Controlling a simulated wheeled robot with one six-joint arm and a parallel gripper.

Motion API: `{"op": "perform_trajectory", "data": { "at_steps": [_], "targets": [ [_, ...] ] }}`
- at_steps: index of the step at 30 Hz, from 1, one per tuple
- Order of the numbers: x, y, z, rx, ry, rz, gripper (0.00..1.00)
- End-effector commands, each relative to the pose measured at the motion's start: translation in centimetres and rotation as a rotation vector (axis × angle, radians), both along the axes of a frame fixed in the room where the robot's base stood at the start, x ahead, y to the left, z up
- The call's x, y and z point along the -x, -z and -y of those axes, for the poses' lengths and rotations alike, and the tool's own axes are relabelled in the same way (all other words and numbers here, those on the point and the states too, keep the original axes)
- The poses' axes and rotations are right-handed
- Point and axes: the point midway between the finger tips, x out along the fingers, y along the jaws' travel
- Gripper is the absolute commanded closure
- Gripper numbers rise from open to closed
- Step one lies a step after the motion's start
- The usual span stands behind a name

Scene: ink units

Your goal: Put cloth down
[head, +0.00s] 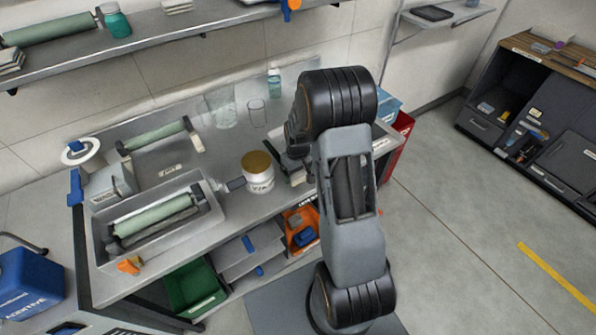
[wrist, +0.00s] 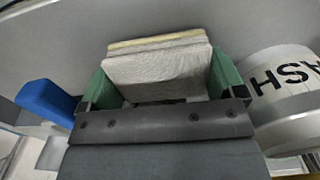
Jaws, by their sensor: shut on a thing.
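The cloth (wrist: 158,76), a folded pale grey pad with a yellowish layer behind it, sits between the green fingers of my gripper (wrist: 162,88) in the wrist view. The fingers press on its left and right sides. I cannot tell whether its lower edge touches the grey surface. In the head view my own arm covers most of the gripper, over the right part of the bench (head: 232,207), and the cloth cannot be made out there.
A white jar with a gold lid (head: 257,170) stands just left of my arm; its lettered side shows close at right in the wrist view (wrist: 285,88). A blue object (wrist: 46,100) is at left there. A tray with a green roller (head: 150,222) lies on the bench's left.

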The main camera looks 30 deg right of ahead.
Motion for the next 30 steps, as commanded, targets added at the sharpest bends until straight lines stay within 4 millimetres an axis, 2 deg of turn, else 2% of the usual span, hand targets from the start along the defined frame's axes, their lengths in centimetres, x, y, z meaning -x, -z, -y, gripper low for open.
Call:
{"op": "perform_trajectory", "data": {
  "at_steps": [6, 7, 10, 20, 23, 30],
  "targets": [
    [0.0, 0.5, 0.0, 0.0, 0.0, 0.0, 0.34],
    [0.0, 0.4, 0.0, 0.0, 0.0, 0.0, 0.09],
    [0.0, 0.3, 0.0, 0.0, 0.0, 0.0, 0.0],
    [0.0, -0.4, 0.0, 0.001, 0.0, 0.002, 0.0],
    [-0.1, -1.7, 0.0, 0.002, 0.0, 0.004, 0.0],
    [-0.1, -6.5, 0.0, 0.001, 0.0, 0.005, 0.0]
  ]
}}
